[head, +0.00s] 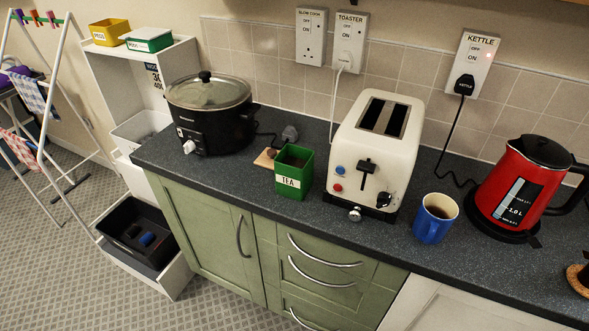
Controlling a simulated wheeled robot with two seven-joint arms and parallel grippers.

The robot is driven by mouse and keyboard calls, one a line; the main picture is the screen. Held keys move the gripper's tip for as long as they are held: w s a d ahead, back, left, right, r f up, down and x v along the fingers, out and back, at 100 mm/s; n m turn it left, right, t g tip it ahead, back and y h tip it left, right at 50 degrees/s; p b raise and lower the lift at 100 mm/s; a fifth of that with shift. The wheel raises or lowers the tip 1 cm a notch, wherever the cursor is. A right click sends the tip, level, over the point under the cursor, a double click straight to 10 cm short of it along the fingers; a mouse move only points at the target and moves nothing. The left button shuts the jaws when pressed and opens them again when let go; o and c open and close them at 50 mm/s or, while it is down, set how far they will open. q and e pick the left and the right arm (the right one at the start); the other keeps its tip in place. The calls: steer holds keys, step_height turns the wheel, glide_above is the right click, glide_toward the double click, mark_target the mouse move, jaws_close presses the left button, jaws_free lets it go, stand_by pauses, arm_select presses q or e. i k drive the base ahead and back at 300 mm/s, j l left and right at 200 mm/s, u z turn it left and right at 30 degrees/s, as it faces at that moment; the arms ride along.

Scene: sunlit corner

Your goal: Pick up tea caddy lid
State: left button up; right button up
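A green square tea caddy (291,181) with a white TEA label stands on the dark worktop, left of the toaster. Its top is open and its inside looks dark. A small flat light-wood piece (263,161), which looks like the caddy's lid, lies on the worktop just left of the caddy. The caddy hides part of it, and a small dark spot shows on it. Neither of my grippers is in view.
A slow cooker (211,112) stands left and a cream toaster (370,150) right. A blue mug (434,223) and red kettle (514,185) stand further right. A black plug (290,133) and cable lie behind the caddy. The worktop (225,178) is clear in front of the cooker.

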mark_target(266, 160)
steer(key=i+j, duration=0.2)
steer(key=j, duration=0.2)
steer(key=i+j, duration=0.2)
steer(key=j, duration=0.2)
steer(key=i+j, duration=0.2)
steer(key=j, duration=0.2)
